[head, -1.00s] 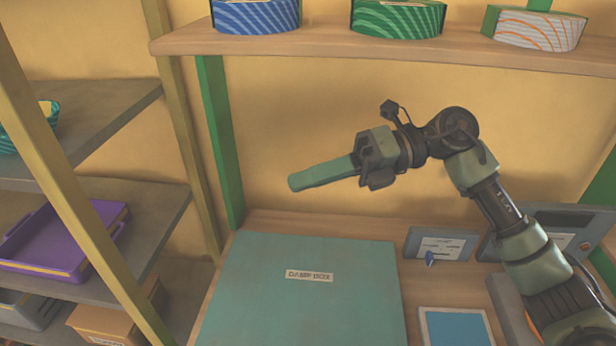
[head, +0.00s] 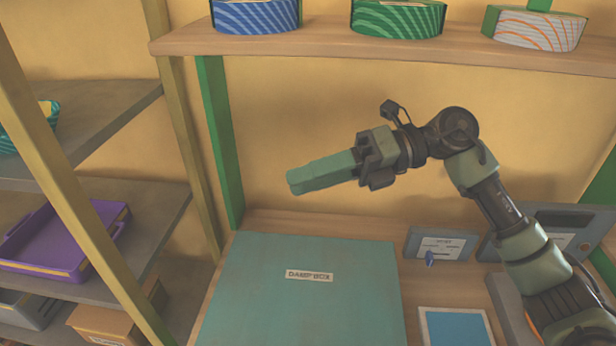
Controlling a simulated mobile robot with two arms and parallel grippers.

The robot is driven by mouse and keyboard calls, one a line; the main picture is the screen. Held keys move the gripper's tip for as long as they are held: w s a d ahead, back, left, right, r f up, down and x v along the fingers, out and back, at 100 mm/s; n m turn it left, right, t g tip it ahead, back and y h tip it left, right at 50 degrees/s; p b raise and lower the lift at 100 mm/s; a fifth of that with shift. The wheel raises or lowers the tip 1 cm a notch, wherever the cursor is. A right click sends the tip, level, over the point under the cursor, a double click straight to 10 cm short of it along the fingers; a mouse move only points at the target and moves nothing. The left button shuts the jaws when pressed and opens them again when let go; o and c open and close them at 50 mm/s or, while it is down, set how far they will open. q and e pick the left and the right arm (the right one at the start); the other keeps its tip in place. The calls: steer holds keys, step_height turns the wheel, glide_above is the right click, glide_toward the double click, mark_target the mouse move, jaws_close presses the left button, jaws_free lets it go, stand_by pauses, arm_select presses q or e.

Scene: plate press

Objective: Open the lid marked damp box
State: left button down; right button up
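The damp box lid (head: 300,300) is a flat teal panel on the wooden bench at the lower middle. It lies shut and carries a pale label (head: 309,275) reading DAMP BOX. Its front edge runs out of the picture. My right gripper (head: 303,178) is in the air above and behind the lid, apart from it, with its teal fingers pointing left. The fingers show as two overlapping, offset shapes, parted, with nothing seen between them. My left gripper is not in view.
A small panel with a blue knob (head: 430,258) and a blue pad (head: 455,328) lie right of the lid. A wooden shelf (head: 380,46) with round boxes hangs above. Posts and side shelves with a purple tray (head: 60,240) stand left. The air above the lid is clear.

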steer(key=b+v, duration=0.2)
steer(key=v, duration=0.6)
steer(key=shift+a, duration=0.1)
jaws_close()
